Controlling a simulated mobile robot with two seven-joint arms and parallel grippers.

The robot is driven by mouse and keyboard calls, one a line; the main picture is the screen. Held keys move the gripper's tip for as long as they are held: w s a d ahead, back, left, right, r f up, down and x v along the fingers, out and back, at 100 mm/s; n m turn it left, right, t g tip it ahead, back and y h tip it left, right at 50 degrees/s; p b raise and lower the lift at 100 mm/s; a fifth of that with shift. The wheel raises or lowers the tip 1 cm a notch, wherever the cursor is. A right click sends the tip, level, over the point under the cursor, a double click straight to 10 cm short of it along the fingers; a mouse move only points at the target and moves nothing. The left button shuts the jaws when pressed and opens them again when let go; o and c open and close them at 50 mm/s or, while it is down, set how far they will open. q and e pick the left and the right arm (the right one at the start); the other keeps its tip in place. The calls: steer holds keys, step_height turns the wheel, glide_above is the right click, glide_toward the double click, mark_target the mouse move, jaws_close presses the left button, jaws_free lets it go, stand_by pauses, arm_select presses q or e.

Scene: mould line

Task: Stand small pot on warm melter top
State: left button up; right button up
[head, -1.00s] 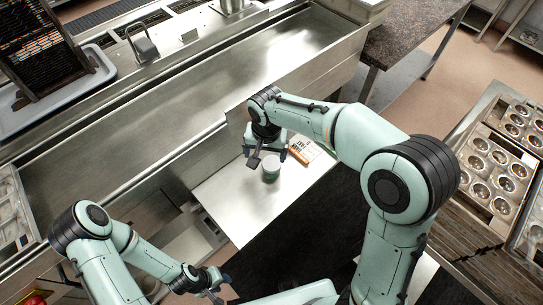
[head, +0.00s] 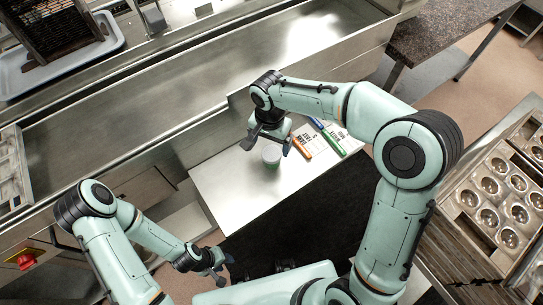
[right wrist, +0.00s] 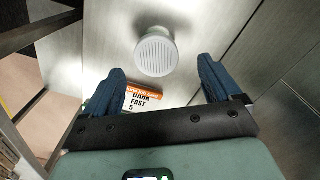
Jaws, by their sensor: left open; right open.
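A small pot (head: 271,156) with a pale round top and a greenish side stands upright on a bare steel shelf (head: 232,182). In the right wrist view its ribbed round top (right wrist: 156,52) shows beyond and between my fingertips. My right gripper (head: 269,143) is open and empty, just behind the pot in the head view; the wrist view (right wrist: 160,78) shows no contact. My left gripper (head: 222,267) is open and empty at the lower left, away from the pot. I cannot tell which steel surface is the melter top.
A long steel trough (head: 180,105) runs behind the shelf. A rack of round moulds (head: 492,190) stands at the right. The shelf's front is clear.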

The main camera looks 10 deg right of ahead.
mark_target(272, 152)
steer(key=f, duration=0.7)
steer(key=shift+s+d+f, duration=0.1)
steer(key=shift+d+f, duration=0.1)
steer(key=shift+d, duration=0.05)
steer(key=c, duration=1.2)
steer(key=shift+c, duration=0.2)
steer(key=shift+r, duration=0.15)
arm_select(q)
steer(key=shift+w+r+p, duration=1)
steer(key=shift+w+r, duration=0.1)
steer(key=shift+r, duration=0.15)
arm_select(e)
step_height(272, 152, up, 20)
steer(key=shift+f, duration=0.1)
